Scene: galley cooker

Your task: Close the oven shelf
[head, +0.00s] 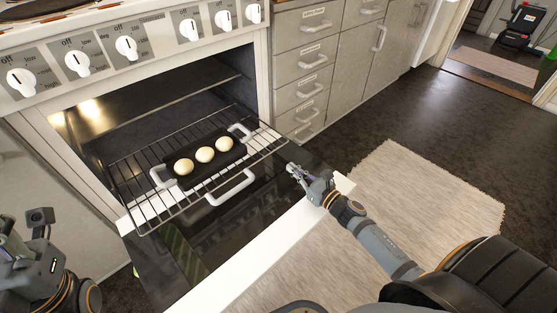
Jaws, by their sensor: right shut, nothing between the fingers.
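The oven shelf (149,213) is a wire rack pulled partway out of the oven (165,85), over the lowered dark glass door (240,215). A black baking tray (208,172) with white end handles and three pale buns sits on it. A white handle (232,188) shows just beyond the rack's front edge. My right gripper (291,171) is shut and empty, over the door's right part, to the right of the rack and apart from it. My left gripper (8,248) is at the lower left edge, partly cut off; its fingers do not show clearly.
White cooker knobs (126,47) line the panel above the oven. Grey drawers (305,85) stand to the right. A pale rug (415,195) lies on the dark floor, which is clear at the right. The open door's white edge (255,255) juts toward me.

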